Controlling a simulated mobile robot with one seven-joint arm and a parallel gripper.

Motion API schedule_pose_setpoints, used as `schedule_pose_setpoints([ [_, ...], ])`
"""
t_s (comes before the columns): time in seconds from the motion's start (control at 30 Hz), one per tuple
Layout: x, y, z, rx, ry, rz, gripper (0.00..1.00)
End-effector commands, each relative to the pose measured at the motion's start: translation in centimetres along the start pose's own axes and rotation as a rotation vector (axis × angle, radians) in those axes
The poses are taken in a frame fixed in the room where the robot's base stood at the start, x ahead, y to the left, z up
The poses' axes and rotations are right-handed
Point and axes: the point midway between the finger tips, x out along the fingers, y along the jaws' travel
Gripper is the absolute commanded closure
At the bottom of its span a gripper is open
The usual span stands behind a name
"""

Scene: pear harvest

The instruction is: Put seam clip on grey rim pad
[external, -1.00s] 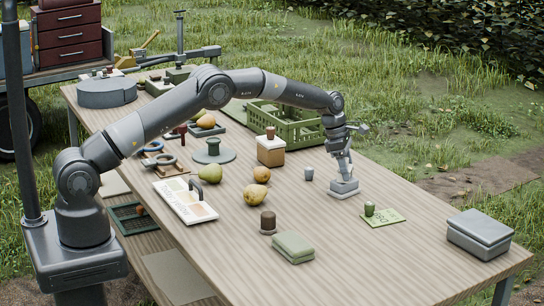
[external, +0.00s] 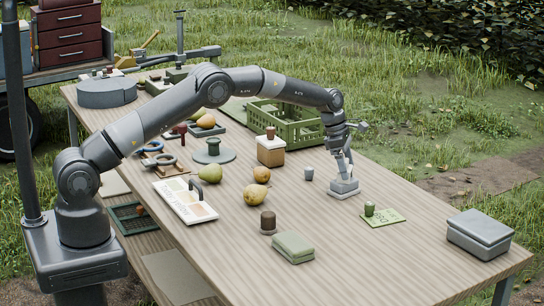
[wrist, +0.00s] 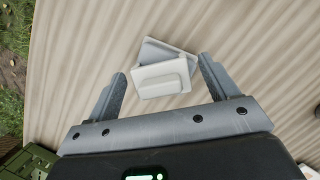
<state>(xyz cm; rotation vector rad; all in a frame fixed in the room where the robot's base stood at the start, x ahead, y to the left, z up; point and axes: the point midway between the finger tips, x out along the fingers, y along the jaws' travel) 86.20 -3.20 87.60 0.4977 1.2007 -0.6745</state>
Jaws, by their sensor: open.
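A pale clip (wrist: 162,82) with a raised ridge, which I take as the seam clip, shows between my fingers in the wrist view. It overlaps a darker grey flat pad (wrist: 152,50), which I take as the grey rim pad, and hides part of it. The clip sits turned at an angle to the pad. It appears to lie on it, but exact contact is hard to see. In the external view the grey pad (external: 344,193) is on the table below my gripper (external: 345,175). My gripper is open, with one finger on each side of the clip.
A small grey cup-like piece (external: 308,173) stands left of the pad. A green card with a knob (external: 384,216) and a grey lidded box (external: 480,234) lie to the right. A green crate (external: 285,124) is behind. Pears (external: 256,194) lie further left.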

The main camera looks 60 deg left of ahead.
Motion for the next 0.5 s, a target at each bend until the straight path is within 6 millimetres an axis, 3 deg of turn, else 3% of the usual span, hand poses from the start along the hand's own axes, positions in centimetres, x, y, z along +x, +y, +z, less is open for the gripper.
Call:
schedule_pose_setpoints([
  [0.3, -6.8, 0.1, 0.1, 0.000, -0.002, 0.003, 0.21],
  [0.5, -10.0, 0.1, 0.0, 0.000, -0.001, 0.002, 0.21],
])
